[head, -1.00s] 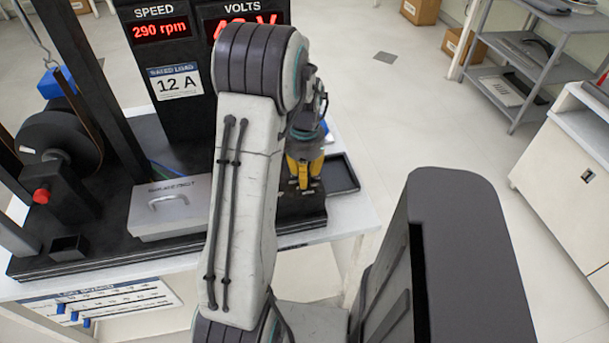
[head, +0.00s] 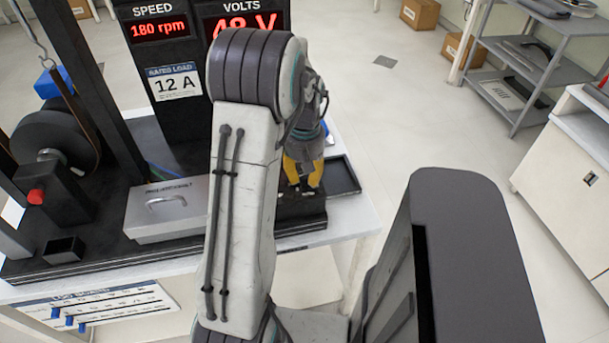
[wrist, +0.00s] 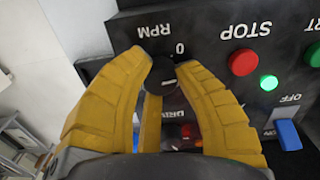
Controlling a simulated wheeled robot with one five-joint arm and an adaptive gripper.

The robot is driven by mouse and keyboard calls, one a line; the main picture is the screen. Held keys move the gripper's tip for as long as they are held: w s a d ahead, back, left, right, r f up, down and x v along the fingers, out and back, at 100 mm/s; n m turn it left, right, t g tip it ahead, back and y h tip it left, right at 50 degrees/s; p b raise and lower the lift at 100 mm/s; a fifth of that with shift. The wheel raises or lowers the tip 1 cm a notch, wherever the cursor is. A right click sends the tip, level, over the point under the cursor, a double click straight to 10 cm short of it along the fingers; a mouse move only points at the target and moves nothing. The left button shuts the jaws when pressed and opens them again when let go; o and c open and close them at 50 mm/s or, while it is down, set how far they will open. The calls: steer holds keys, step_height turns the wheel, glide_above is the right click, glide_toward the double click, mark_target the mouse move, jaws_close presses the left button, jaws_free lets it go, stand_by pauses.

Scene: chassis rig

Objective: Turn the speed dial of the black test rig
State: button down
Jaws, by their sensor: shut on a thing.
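The black test rig (head: 205,220) stands on a white table in the head view. Its SPEED display (head: 158,28) reads 180 rpm and its VOLTS display (head: 243,27) reads 48 V. My gripper (head: 302,185) points down at the rig's right end, partly behind my arm. In the wrist view, the yellow fingers of my gripper (wrist: 166,68) are shut on the black speed dial (wrist: 161,76), below the upside-down RPM label.
In the wrist view, a red STOP button (wrist: 243,62), a lit green lamp (wrist: 269,82) and a blue switch (wrist: 288,134) sit right of the dial. A grey lidded box (head: 167,208) and a black tray (head: 342,177) flank my arm in the head view.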

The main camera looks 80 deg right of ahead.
steer(key=n, duration=0.3)
steer(key=shift+a+f+n, duration=0.1)
steer(key=shift+f+n, duration=0.05)
steer(key=shift+n, duration=0.15)
steer(key=shift+n+b, duration=0.35)
steer(key=shift+n, duration=1.55)
steer(key=c, duration=0.9)
jaws_free()
step_height(320, 180, up, 12)
steer(key=shift+r, duration=0.1)
